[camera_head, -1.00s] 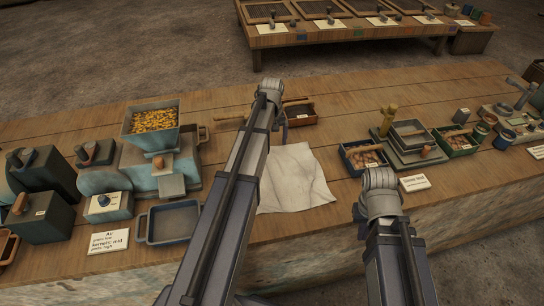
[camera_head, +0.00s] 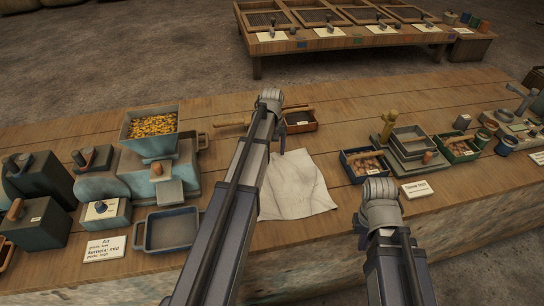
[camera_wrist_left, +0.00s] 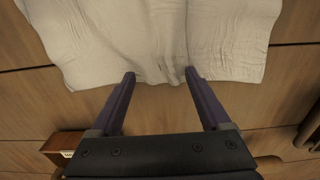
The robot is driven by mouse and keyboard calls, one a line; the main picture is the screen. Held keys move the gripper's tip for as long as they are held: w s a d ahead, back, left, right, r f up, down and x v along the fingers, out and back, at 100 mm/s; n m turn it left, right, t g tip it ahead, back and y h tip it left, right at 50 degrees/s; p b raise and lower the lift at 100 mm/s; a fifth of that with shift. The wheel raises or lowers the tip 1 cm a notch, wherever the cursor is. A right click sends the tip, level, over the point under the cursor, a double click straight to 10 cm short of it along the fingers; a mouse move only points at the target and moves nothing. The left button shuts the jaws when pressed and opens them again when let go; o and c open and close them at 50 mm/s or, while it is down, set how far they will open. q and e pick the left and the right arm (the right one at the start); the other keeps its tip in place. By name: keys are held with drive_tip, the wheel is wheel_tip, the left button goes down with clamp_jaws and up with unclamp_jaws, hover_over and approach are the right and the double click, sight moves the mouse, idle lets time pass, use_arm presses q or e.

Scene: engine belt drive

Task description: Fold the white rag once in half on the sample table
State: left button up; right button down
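The white rag (camera_head: 300,187) lies spread out and slightly wrinkled on the wooden sample table (camera_head: 330,225), partly hidden behind my left arm in the head view. My left gripper (camera_head: 282,143) points down at the rag's far edge. In the left wrist view the rag (camera_wrist_left: 150,35) fills the top, and the two fingers of my left gripper (camera_wrist_left: 160,74) are apart, with tips at its edge. The rag's edge is rippled near the right fingertip; I cannot tell whether the tips touch it.
A small brown tray (camera_head: 301,127) stands just behind the rag. A blue-grey tray (camera_head: 172,231) and a hopper machine (camera_head: 152,130) stand to the left. A bin of brown pieces (camera_head: 365,165) and a white label card (camera_head: 416,189) stand to the right.

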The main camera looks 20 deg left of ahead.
use_arm(q)
drive_tip(key=c, duration=1)
drive_tip(key=shift+c, duration=0.9)
drive_tip(key=shift+s+d+r, duration=0.1)
drive_tip(key=shift+r, duration=0.1)
clamp_jaws()
drive_tip(key=s+d+r+p, duration=0.7)
drive_tip(key=s+r+p, duration=0.3)
drive_tip(key=r+p, duration=0.1)
drive_tip(key=s+d+f+b, duration=0.2)
drive_tip(key=s+f, duration=0.1)
drive_tip(key=s+d+f+b, duration=0.2)
drive_tip(key=f+b, duration=0.1)
drive_tip(key=s+d+f+b, duration=0.3)
drive_tip(key=shift+s, duration=0.35)
